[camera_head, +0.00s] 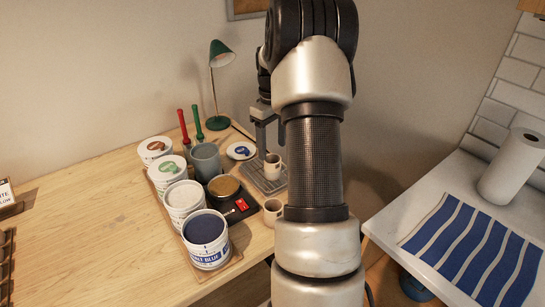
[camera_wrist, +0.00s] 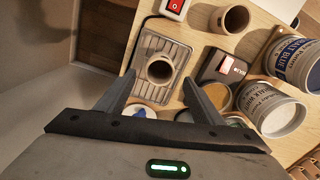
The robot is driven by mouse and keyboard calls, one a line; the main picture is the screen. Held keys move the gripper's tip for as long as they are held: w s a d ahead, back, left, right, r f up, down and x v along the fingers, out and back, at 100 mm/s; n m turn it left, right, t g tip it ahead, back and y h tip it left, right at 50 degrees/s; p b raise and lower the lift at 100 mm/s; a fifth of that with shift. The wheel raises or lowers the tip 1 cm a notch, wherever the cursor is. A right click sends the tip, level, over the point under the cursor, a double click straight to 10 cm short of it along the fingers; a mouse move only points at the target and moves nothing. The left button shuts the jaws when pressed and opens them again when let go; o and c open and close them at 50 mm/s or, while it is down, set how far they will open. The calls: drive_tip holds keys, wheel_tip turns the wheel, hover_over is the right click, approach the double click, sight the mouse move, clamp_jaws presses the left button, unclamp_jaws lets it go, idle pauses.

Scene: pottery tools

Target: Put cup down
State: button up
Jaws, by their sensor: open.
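A small beige cup (camera_head: 273,166) stands upright on a grey ribbed tray (camera_head: 262,183) in the head view. In the wrist view the same cup (camera_wrist: 160,69) stands on the tray (camera_wrist: 178,47), its dark opening facing the camera. My gripper (camera_wrist: 158,81) is open, with one finger on each side of the picture and the cup just beyond and between the fingertips. I see no finger closed on the cup. A second beige cup (camera_head: 272,211) stands on the wooden table nearer the front, also in the wrist view (camera_wrist: 232,18). My arm hides part of the head view.
Several paint tubs, including a blue one (camera_head: 206,240), stand left of the tray. A grey mug (camera_head: 205,161), a brown-filled bowl (camera_head: 224,187) and a green lamp (camera_head: 219,60) are close by. The table's left part (camera_head: 90,215) is clear.

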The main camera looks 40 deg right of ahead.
wheel_tip(320, 180, up, 5)
drive_tip(key=shift+r, duration=0.1)
idle(2.1)
